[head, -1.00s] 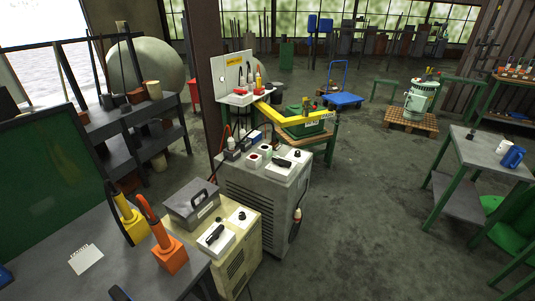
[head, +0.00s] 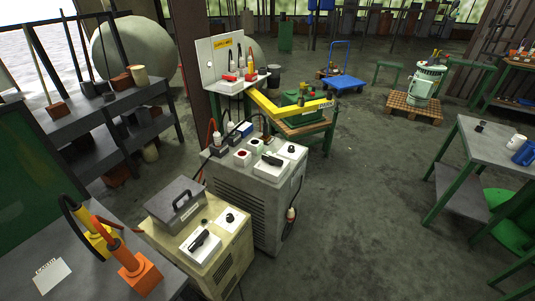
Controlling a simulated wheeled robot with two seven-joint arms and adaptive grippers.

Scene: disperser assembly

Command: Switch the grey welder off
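The grey welder (head: 247,200) is a boxy cabinet with a vented side, standing near the middle of the head view. On its top is a white plate with a black switch handle (head: 272,159). A black knob (head: 291,149) sits on another white plate at its right. The switch position is too small to tell. Neither of my grippers is in view.
A beige welder (head: 231,255) with its own black switch and a grey box on top stands in front of the grey one. A table (head: 90,279) with yellow and orange holders is at left. Clear floor (head: 360,210) lies to the right.

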